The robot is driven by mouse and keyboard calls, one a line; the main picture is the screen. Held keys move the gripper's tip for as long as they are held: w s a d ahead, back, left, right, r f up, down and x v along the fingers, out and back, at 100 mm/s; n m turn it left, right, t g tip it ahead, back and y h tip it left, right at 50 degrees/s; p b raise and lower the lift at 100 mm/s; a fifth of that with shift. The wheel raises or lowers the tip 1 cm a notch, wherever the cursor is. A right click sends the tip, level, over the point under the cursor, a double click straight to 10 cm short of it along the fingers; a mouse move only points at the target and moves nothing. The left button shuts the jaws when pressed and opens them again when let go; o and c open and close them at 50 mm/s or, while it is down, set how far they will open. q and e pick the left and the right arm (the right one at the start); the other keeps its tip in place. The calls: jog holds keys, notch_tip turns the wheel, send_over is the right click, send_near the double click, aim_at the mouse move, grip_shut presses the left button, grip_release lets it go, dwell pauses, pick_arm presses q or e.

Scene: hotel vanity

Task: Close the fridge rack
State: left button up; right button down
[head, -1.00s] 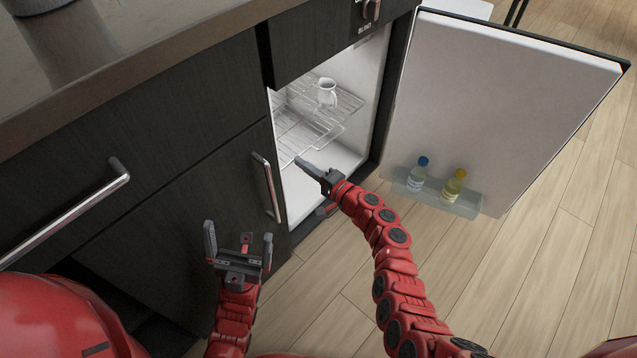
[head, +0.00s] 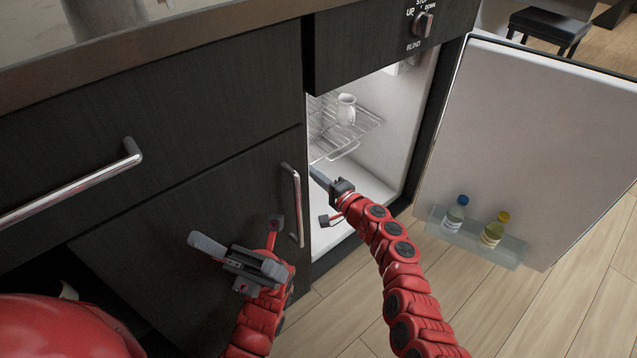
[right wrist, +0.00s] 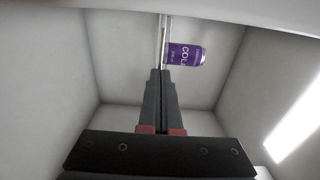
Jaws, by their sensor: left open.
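The wire fridge rack (head: 362,128) is inside the lit fridge. It carries a white jug (head: 346,109), and its left part is hidden by the cabinet. My right gripper (head: 316,175) is inside the left side of the fridge opening, just below the rack's near edge. In the right wrist view its fingers (right wrist: 160,72) are close together and look shut, with a thin bar just beyond the tips. Whether they touch the rack is unclear. My left gripper (head: 238,262) is open and empty in front of the lower cabinet door.
The fridge door (head: 530,140) stands wide open at the right, with two bottles in its shelf (head: 475,245). A purple can (right wrist: 185,54) shows beyond my right fingertips. A cabinet handle (head: 294,205) is close to both grippers. A stool (head: 549,28) stands behind the door.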

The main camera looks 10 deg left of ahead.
pick_arm(q)
jog(key=s+a+r+m+t+y+b, duration=0.1)
jog(key=s+a+r+m+t+y, duration=0.1)
jog(key=s+m+t+y, duration=0.2)
jog(key=s+a+r+m+t+y+b, duration=0.1)
jog(key=s+a+r+m+t+y, duration=0.1)
jog(key=y, duration=0.7)
jog(key=s+a+m+t, duration=0.1)
jog(key=s+m+t, duration=0.1)
jog(key=s+m, duration=0.1)
jog(key=shift+a+m+t+y, duration=0.3)
jog(key=shift+m+t, duration=0.1)
jog(key=shift+m, duration=0.2)
pick_arm(e)
jog(key=shift+w+a+r, duration=0.3)
jog(key=shift+w+a, duration=0.2)
jog(key=shift+a, duration=0.15)
